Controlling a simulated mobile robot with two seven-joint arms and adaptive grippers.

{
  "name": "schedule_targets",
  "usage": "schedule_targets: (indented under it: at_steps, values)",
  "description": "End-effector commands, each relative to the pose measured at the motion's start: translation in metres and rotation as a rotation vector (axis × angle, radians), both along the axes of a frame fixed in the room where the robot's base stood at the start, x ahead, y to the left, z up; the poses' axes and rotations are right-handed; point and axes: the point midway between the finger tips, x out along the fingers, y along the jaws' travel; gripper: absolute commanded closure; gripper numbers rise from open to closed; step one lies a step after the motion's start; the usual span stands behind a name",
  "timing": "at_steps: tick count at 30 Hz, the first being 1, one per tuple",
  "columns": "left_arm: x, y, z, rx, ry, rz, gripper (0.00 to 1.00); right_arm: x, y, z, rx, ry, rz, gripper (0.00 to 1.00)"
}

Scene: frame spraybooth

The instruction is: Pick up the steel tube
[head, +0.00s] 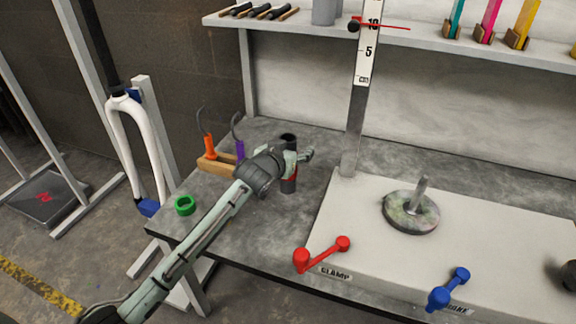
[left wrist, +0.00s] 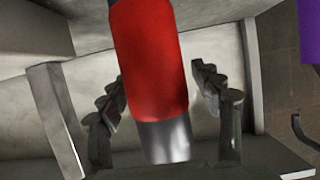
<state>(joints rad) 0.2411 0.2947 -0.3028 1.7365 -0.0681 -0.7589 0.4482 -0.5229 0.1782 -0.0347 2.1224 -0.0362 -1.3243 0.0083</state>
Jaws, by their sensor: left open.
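The steel tube stands upright on the grey bench in the head view, with a dark open top (head: 288,140), a red band and a dark lower part (head: 288,186). My left gripper (head: 297,158) is at the tube's upper half and hides part of it. In the left wrist view the tube's red band (left wrist: 150,60) and bare metal end (left wrist: 166,140) show between the two open fingers (left wrist: 160,100). A gap shows on both sides of the tube there, so the fingers look apart from it. My right gripper is not in view.
A wooden rack (head: 216,164) with orange- and purple-handled hooks stands left of the tube. A green ring (head: 185,205) lies near the bench's left edge. A measuring post (head: 354,130) and a pale raised slab (head: 480,235) with red (head: 322,255) and blue (head: 448,290) levers are to the right.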

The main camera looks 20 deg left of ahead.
Motion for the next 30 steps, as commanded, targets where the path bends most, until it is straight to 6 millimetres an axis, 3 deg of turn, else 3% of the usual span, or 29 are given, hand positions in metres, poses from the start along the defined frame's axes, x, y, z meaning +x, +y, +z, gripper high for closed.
schedule_targets:
  at_steps: [7,22,30]
  values:
    - [0.0014,-0.0001,-0.0008,0.000,0.000,0.000,0.36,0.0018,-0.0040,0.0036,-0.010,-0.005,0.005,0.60]
    - [0.0011,-0.0001,-0.0007,0.000,0.000,0.000,0.98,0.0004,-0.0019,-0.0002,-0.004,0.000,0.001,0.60]
    - [0.0018,-0.0003,0.0020,-0.001,-0.005,-0.001,1.00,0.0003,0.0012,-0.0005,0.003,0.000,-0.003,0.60]
